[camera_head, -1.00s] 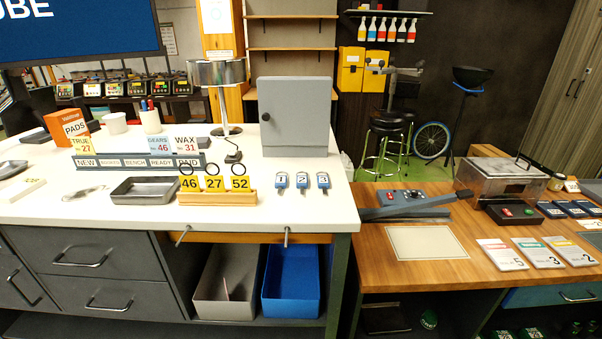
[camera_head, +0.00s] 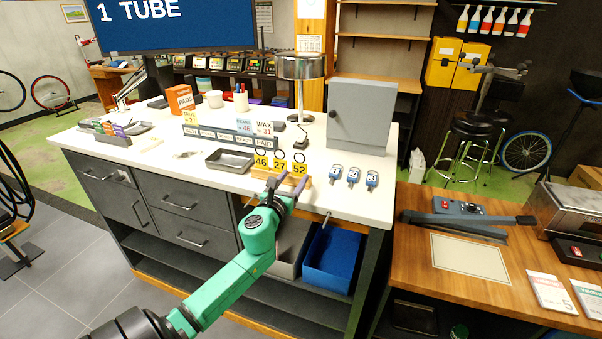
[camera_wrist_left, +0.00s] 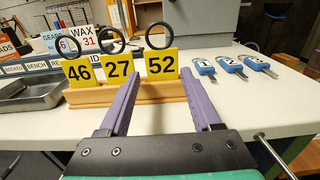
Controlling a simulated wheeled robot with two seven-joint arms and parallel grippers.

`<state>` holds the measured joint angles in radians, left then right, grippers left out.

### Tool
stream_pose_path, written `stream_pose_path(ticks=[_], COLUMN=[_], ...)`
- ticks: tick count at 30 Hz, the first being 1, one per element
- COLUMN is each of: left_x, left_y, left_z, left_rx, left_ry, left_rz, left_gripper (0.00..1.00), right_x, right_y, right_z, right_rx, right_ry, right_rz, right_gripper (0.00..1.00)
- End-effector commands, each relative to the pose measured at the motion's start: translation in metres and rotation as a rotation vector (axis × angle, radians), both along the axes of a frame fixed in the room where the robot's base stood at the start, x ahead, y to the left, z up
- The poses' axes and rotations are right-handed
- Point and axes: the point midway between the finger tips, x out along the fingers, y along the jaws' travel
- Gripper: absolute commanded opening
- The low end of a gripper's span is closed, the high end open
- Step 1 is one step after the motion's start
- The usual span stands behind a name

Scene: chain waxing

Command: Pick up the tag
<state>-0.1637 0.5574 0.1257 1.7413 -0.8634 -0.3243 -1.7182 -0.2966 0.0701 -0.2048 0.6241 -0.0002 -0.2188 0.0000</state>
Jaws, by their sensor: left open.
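Three yellow tags with black rings, numbered 46 (camera_wrist_left: 78,70), 27 (camera_wrist_left: 119,67) and 52 (camera_wrist_left: 161,63), stand upright in a wooden rack (camera_wrist_left: 90,97) on the white counter. The rack also shows in the head view (camera_head: 262,175), near the counter's front edge. My left gripper (camera_head: 288,181) is open and empty at the rack's right part. In the left wrist view its purple fingers (camera_wrist_left: 160,80) point at the rack, with tag 52 between their tips. The left finger lies beside the gap between tags 27 and 52. My right gripper is not in view.
Several blue-topped numbered tags (camera_head: 353,177) lie right of the rack. A grey tray (camera_head: 229,166) is left of it, and a label rail (camera_head: 215,135) stands behind. A grey cabinet (camera_head: 360,115) stands at the back right. A lower wooden bench (camera_head: 410,280) is at right.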

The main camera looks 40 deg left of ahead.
Motion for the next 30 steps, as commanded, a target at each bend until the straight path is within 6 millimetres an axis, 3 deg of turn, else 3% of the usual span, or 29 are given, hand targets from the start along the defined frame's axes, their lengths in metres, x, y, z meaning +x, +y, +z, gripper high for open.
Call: stream_pose_path(ticks=[9,16,21,30], left_x=[0.047,0.049,0.048,0.048], left_y=[0.014,0.015,0.015,0.015], left_z=[-0.001,0.000,0.000,0.004], left_rx=[-0.001,-0.001,-0.001,0.000], left_ry=[-0.001,0.001,0.001,0.000], left_rz=[0.000,-0.001,0.000,0.000], left_gripper=[0.65,0.65,0.05,0.05], right_x=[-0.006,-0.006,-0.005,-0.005], right_y=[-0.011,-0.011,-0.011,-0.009], right_z=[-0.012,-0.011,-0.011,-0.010], right_rx=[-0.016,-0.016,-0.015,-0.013], right_ry=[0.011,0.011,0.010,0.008], right_rz=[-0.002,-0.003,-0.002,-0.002], right_gripper=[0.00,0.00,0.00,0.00])
